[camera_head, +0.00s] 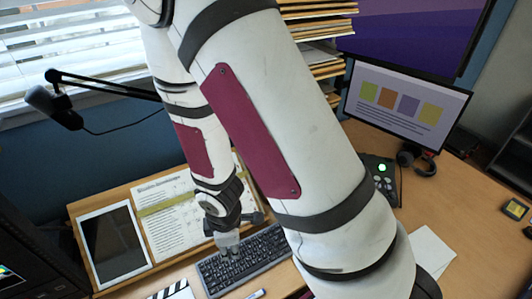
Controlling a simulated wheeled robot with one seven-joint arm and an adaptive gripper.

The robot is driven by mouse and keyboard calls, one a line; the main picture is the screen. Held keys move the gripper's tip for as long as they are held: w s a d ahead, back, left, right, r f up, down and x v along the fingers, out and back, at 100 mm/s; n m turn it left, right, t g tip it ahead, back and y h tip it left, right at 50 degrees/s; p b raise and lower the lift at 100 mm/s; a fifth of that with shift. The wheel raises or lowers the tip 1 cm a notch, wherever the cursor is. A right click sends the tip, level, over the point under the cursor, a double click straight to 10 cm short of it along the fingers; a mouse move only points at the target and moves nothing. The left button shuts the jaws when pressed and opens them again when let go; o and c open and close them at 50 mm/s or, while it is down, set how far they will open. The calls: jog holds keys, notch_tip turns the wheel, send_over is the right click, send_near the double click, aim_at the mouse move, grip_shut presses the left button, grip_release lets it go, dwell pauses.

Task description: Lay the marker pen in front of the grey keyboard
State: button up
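The grey keyboard (262,252) lies on the wooden desk at the lower middle, partly covered by my arm. A small light pen-like object with a dark end (257,294) lies at the bottom edge, just below the keyboard; it may be the marker pen, but it is partly cut off. My gripper (230,250) points down over the left part of the keyboard. Its fingers are small and blurred, so I cannot tell whether they are open or hold anything, or whether they touch the keys.
A white tablet (112,246) and a printed sheet (165,222) stand left of the keyboard. A striped clapper-like item (172,291) is at the bottom. A monitor (405,103), headphones (417,158) and a paper (431,257) are to the right. The right desk is fairly clear.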

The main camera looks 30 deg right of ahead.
jog(key=w+d+r+m+t, duration=0.15)
jog(key=r+m, duration=0.25)
jog(key=r, duration=0.6)
jog(key=d+r+m+t, duration=0.1)
jog(key=d+r+m, duration=0.15)
jog(key=r, duration=0.75)
jog(key=s+d+r+m+t, duration=0.1)
jog(key=s+r+m, duration=0.6)
jog(key=r, duration=0.8)
jog(key=shift+s+d+r+t, duration=0.2)
jog(key=shift+s+t, duration=0.15)
jog(key=shift+s, duration=1.5)
